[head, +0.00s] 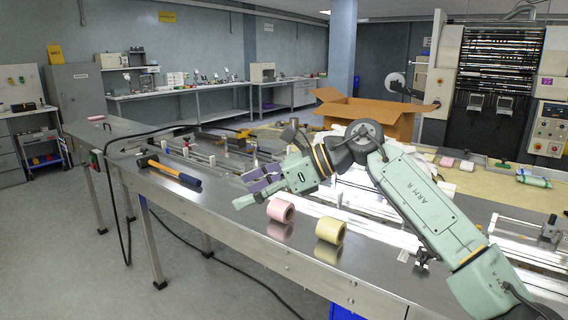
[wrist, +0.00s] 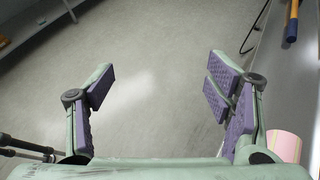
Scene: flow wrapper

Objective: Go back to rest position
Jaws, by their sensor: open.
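My gripper (head: 250,187) is raised over the near-left edge of the steel table (head: 240,225), with its purple-padded fingers pointing left in the head view. In the wrist view my gripper (wrist: 160,95) is open, its fingers wide apart with only grey floor (wrist: 160,50) seen between them. A pink roll (head: 280,210) and a pale yellow roll (head: 330,231) lie on the table below and right of my gripper. The pink roll (wrist: 285,146) also shows at the lower right of the wrist view, beside the finger.
A hammer (head: 168,172) lies on the table left of my gripper; its handle (wrist: 292,25) shows in the wrist view. An open cardboard box (head: 372,115) stands behind my arm. A black cable (head: 120,200) hangs over the table's left end.

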